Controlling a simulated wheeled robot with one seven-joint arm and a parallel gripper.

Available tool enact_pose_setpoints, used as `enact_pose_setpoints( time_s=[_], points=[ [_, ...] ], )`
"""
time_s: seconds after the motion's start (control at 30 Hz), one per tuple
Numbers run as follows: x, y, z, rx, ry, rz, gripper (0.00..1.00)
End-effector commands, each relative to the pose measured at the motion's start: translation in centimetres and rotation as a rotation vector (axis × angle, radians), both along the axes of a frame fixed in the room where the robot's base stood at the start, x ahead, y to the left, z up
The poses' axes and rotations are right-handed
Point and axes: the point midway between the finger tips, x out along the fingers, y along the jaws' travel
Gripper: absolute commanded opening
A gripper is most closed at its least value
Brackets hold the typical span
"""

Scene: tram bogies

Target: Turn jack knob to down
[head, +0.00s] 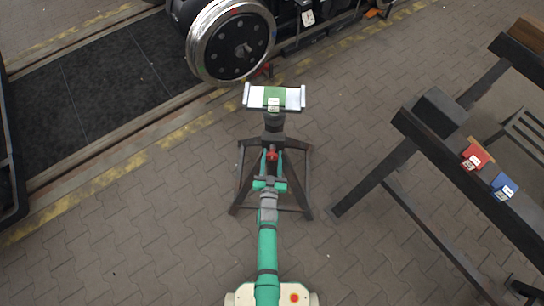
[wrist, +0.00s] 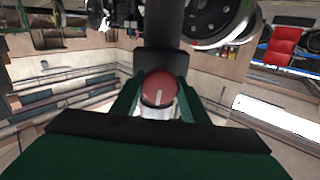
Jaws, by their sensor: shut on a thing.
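The jack (head: 274,127) is a dark post on a splayed black frame, with a green-and-white plate on top. Its red round knob (head: 272,156) is on the side of the post facing me. The wrist view also shows my gripper (wrist: 160,100) around the knob's lower part. Any setting marks are not readable.
A large tram wheel (head: 231,42) stands beyond the jack at the upper left, near a dark mat (head: 95,95). On the right, a dark beam rack (head: 435,150) bears a red box (head: 475,157) and a blue box (head: 504,186). Paved floor left of the jack is clear.

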Motion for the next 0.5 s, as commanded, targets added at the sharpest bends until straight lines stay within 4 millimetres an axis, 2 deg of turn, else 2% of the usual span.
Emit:
enact_pose_setpoints(
  time_s=[0.5],
  points=[
    [-0.07, 0.19, -0.13, -0.056, 0.007, 0.003, 0.18]
  ],
)
